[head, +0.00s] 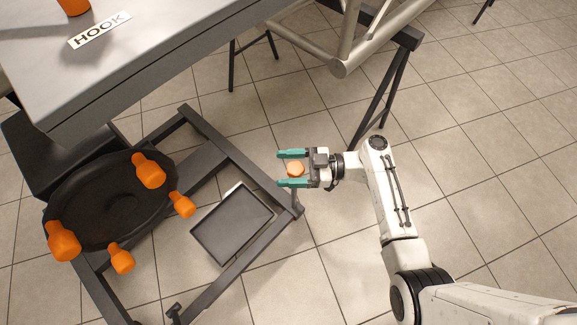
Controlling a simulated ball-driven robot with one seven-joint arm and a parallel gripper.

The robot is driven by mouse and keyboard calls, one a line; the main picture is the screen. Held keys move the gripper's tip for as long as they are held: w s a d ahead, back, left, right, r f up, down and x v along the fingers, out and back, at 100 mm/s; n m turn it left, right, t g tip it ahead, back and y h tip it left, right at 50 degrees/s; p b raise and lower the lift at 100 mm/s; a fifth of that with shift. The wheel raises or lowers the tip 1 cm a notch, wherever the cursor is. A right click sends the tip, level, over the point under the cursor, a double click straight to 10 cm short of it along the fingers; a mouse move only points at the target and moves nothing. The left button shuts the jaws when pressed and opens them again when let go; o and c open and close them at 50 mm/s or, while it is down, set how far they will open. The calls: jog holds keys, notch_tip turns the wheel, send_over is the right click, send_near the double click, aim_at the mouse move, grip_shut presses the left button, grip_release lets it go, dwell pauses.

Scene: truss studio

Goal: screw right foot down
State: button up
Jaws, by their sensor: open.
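An orange knob (295,170) sits between the two teal fingers of my gripper (279,169). The gripper is open, with one finger on each side of the knob; whether either finger touches it is hard to tell. Below the knob, a thin post (295,194) runs down to the right corner of a dark metal base frame (245,273). The knob appears to top this corner's foot screw. Another foot (173,311) shows at the frame's lower edge, partly cut off by the picture.
A grey table (130,60) with a HOOK label (100,30) is upper left. A truss (340,62) rests on trestles behind. Tiled floor at right is clear.

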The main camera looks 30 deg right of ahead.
jog(key=c, duration=0.9)
jog(key=shift+c, duration=0.2)
